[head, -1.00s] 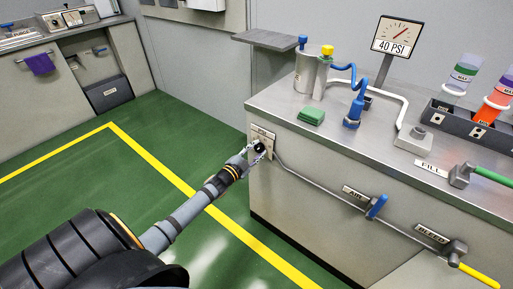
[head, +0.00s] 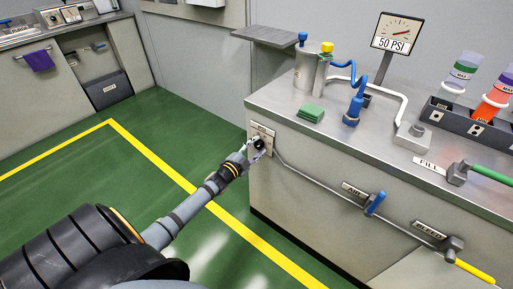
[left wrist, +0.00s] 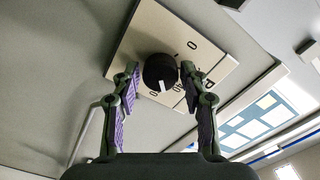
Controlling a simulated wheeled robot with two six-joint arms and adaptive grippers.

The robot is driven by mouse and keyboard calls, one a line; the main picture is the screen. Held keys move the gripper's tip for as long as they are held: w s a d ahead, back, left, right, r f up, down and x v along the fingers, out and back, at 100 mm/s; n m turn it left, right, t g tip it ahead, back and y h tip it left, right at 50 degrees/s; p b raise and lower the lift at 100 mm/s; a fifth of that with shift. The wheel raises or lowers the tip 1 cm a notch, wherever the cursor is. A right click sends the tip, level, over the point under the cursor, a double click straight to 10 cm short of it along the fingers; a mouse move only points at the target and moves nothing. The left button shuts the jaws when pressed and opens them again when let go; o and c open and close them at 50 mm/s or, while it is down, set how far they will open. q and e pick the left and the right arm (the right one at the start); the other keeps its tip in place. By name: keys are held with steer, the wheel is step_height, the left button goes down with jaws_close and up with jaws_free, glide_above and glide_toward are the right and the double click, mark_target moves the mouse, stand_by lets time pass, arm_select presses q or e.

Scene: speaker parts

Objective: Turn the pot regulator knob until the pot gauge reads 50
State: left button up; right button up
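The pot gauge (head: 402,32) on its post above the bench reads 50 PSI, with its needle pointing up and to the right. The black round pot regulator knob (left wrist: 160,72) with a white pointer mark sits on a pale dial plate (left wrist: 150,33) on the bench's front. In the head view the knob (head: 259,144) is partly covered by my left gripper (head: 255,150). In the left wrist view my left gripper (left wrist: 161,76) has its fingers on either side of the knob, with a visible gap at the left finger. My right gripper is not in view.
A pipe runs along the bench front to a blue AIR valve handle (head: 376,203) and a yellow BLEED handle (head: 475,271). A green FILL handle (head: 491,174) is at the right. A green block (head: 311,113) lies on the bench. The green floor (head: 150,165) is clear.

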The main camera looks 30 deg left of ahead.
arm_select(q)
steer(key=shift+o, duration=0.7)
steer(key=shift+s, duration=0.15)
steer(key=s+a, duration=0.1)
steer(key=s, duration=1)
steer(key=shift+s, duration=0.35)
